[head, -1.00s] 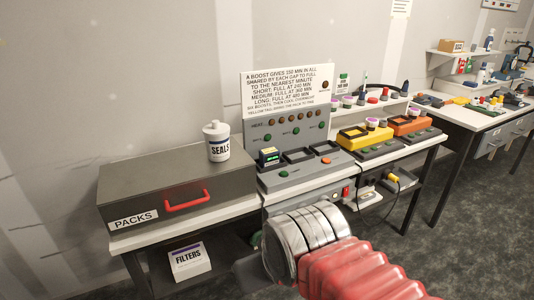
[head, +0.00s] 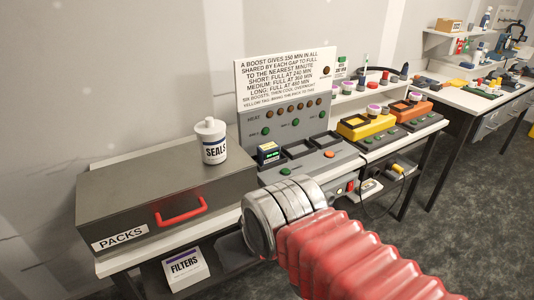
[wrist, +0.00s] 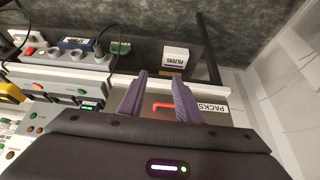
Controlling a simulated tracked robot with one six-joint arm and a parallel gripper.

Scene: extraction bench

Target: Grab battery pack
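A small battery pack (head: 268,153) with a green and dark face stands in the left slot of the grey charging unit (head: 322,163). It also shows in the wrist view as a dark block with a green display (wrist: 88,107). A grey box labelled PACKS (head: 140,193) with a red handle (head: 180,212) is closed; its inside is hidden. My gripper (wrist: 159,76) shows in the wrist view with two purple fingers apart and nothing between them. The red handle lies beyond the fingers. In the head view my arm hides the fingers.
A white SEALS bottle (head: 211,141) stands on the box. A FILTERS carton (head: 186,268) sits on the lower shelf. Yellow (head: 362,127) and orange (head: 408,109) units stand right of the charger. Open floor (head: 480,190) lies at the right.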

